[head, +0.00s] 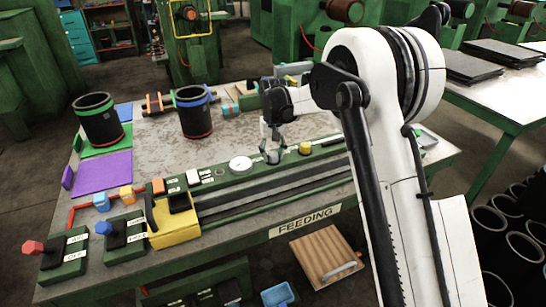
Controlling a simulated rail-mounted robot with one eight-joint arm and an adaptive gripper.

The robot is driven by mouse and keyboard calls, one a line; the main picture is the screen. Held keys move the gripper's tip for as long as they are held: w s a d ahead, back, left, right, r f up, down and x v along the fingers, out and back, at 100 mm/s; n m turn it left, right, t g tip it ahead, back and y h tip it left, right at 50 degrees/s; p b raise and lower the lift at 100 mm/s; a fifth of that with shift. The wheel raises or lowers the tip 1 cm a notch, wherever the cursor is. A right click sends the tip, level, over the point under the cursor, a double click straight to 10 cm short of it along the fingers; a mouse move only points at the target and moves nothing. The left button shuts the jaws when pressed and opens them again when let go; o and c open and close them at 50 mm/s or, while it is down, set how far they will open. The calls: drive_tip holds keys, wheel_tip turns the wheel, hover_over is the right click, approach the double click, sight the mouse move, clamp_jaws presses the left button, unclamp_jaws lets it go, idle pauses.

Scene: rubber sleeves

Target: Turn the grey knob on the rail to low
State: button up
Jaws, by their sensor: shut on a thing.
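The green rail (222,178) runs along the front part of the table and carries knobs, labels and a round white gauge (240,165). The grey knob (273,157) sits on the rail just right of the gauge. My gripper (273,151) reaches down from above and its fingers are shut on the grey knob, partly hiding it. The knob's pointer and its low mark are too small to read. A tan knob (305,148) stands on the rail just right of my gripper.
A yellow block with a black lever (175,227) is in front. Two black sleeves (99,120) (193,112) stand behind. The grey tabletop behind the gauge is mostly clear.

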sight(273, 154)
drive_tip(key=shift+n, duration=0.8)
drive_tip(key=o, duration=1.1)
drive_tip(key=shift+r, duration=0.1)
wheel_tip(273, 154, up, 12)
drive_tip(key=shift+f, duration=0.1)
drive_tip(key=shift+d, duration=0.1)
